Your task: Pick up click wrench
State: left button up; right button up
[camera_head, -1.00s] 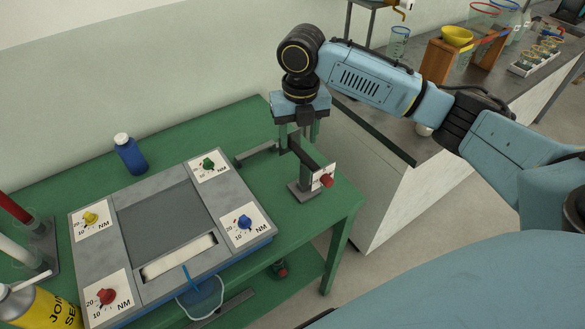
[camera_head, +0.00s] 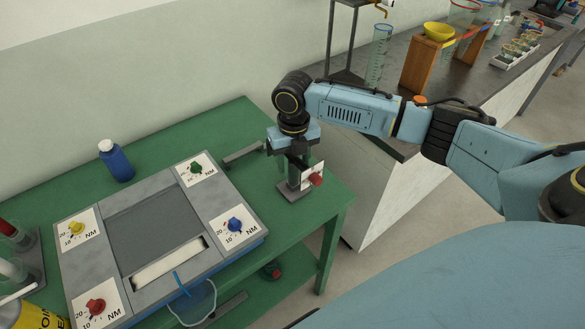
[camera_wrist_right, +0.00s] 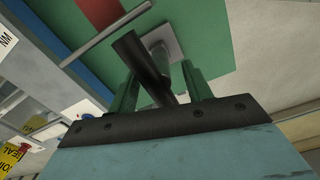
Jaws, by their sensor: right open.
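A dark bar (camera_wrist_right: 148,68), which looks like the click wrench, rests on a small stand with a grey base (camera_head: 293,191) near the right end of the green bench. In the head view my right gripper (camera_head: 300,164) is pointing down over this stand and hides most of the bar. In the right wrist view the open right gripper (camera_wrist_right: 160,76) has its green fingers on either side of the bar. I cannot tell whether they touch it. My left gripper is not in view.
A grey panel (camera_head: 121,198) with several coloured NM dials lies left of the stand. A grey bar (camera_head: 244,153) lies behind it, and a blue bottle (camera_head: 116,161) stands farther left. A counter (camera_head: 396,122) with glassware is at right. A white card with a red knob (camera_head: 316,179) is at the stand.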

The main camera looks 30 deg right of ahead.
jog(key=shift+f, duration=0.9)
jog(key=shift+c, duration=0.3)
grip_shut()
jog(key=shift+w+r, duration=0.1)
